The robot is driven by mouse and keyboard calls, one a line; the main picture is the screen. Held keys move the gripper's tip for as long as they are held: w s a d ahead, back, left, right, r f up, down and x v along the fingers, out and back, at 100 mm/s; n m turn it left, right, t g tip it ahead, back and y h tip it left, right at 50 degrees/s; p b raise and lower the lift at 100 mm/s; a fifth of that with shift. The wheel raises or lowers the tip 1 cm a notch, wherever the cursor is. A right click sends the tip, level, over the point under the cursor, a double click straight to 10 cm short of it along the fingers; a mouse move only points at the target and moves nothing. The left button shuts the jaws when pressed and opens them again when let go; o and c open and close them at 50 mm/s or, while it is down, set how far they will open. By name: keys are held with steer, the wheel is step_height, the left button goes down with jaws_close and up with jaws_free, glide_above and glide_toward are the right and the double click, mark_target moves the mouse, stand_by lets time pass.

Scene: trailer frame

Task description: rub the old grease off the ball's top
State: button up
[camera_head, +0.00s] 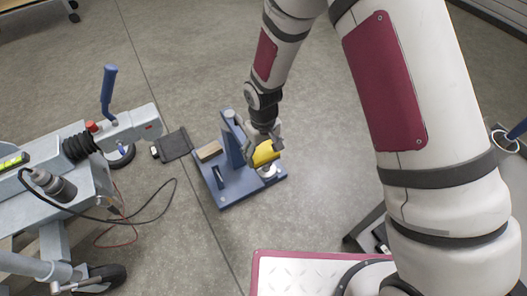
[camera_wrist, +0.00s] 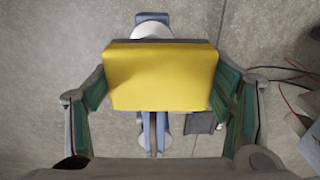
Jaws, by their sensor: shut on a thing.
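My gripper (camera_head: 264,140) is shut on a yellow block like a sponge (camera_head: 265,153). In the wrist view the yellow block (camera_wrist: 160,77) spans between the two green-padded fingers. A pale rounded thing, probably the ball (camera_head: 268,171), shows just below the block on a blue stand (camera_head: 238,189). In the wrist view a pale rounded edge (camera_wrist: 152,31) shows past the block's far side; the block hides the rest. I cannot tell whether the block touches the ball.
A grey trailer coupling (camera_head: 127,128) with a blue handle (camera_head: 108,88) stands at the left. A dark flat pad (camera_head: 174,145) lies on the floor, with loose cables (camera_head: 150,211) nearby. A tan block (camera_head: 209,152) sits on the stand. The floor behind is clear.

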steer(key=shift+s+a, duration=0.2)
steer(key=shift+a, duration=0.1)
steer(key=shift+r+p, duration=2.45)
steer(key=shift+r, duration=1.55)
